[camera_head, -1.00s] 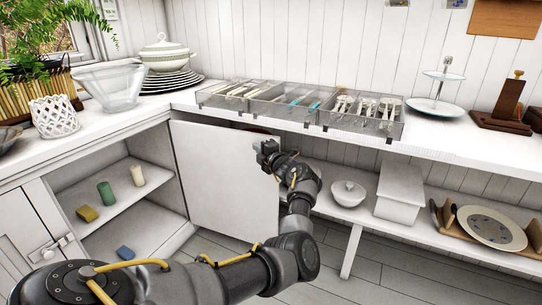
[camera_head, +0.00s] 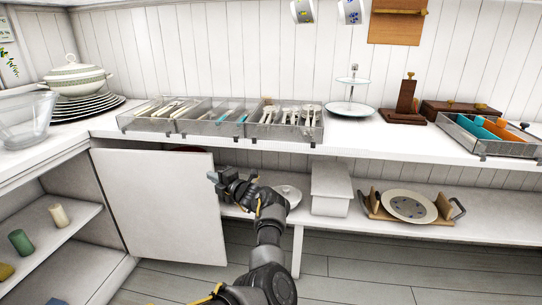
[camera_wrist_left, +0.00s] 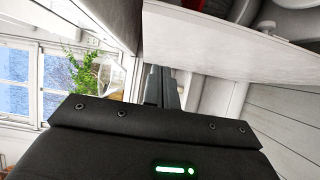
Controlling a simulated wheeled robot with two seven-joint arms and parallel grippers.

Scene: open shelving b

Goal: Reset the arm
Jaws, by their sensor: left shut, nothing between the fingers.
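My left arm rises from the bottom of the head view. Its gripper (camera_head: 213,179) shows in front of the right edge of an open white cabinet door (camera_head: 160,205). I cannot tell whether it touches the door. In the left wrist view the two fingers (camera_wrist_left: 161,86) lie close together, shut with nothing between them. A white panel (camera_wrist_left: 225,40), apparently the door, stands above and to the right of them. My right gripper is not in view.
Above is a white counter (camera_head: 390,140) with clear cutlery trays (camera_head: 205,120). On the shelf below are a lidded white bowl (camera_head: 288,194), a white box (camera_head: 330,188) and a plate in a wooden rack (camera_head: 410,206). The left cabinet holds several small cups. The floor (camera_head: 370,265) looks clear.

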